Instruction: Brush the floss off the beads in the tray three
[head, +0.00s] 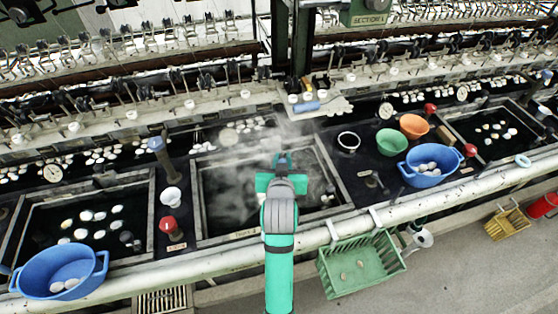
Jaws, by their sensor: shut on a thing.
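My green gripper (283,160) reaches over the dark, steaming water of the middle basin (335,167). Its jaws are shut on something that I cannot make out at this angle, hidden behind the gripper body. The basin has a grey frame and a small label on its front edge, too small to read surely. A few pale beads (327,198) show near its right side. Steam and my arm hide much of the water, so floss on them cannot be made out.
Basins with white cocoons lie left (85,215) and right (493,130). Blue bowls (60,265) (432,175) stand at both sides. Green (391,141) and orange (413,125) bowls stand right. A green crate (360,265) hangs below the front pipe (200,262). Reeling machinery lines the back.

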